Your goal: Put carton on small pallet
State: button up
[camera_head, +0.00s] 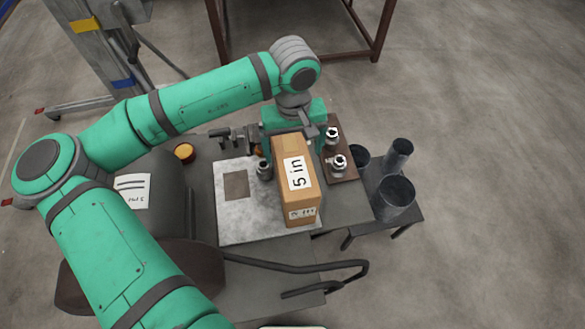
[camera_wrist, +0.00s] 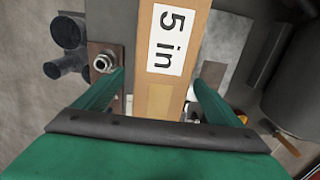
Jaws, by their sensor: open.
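The brown carton (camera_head: 299,208) bears white "5 in" labels and stands on a light grey plate (camera_head: 235,228) on the dark bench. My gripper (camera_head: 293,138) is at the carton's far end, with its jaws open. In the wrist view, the carton (camera_wrist: 160,100) runs between my two spread fingers (camera_wrist: 165,88), and a gap shows on each side. I cannot tell for certain which surface is the small pallet; the light grey plate has a darker square on its left part.
A brown board (camera_head: 345,168) with metal fittings lies right of the carton. Dark pipe pieces (camera_head: 396,198) stand on a low stand at the right. A small metal fitting (camera_head: 264,171) is close beside the carton.

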jog(key=shift+w+f, duration=0.15)
jog(key=shift+f, duration=0.4)
jog(key=f, duration=0.4)
jog(key=shift+a+f, duration=0.1)
jog(key=shift+a, duration=0.1)
jog(key=shift+d+f, duration=0.1)
jog(key=shift+f, duration=0.1)
jog(key=c, duration=2.2)
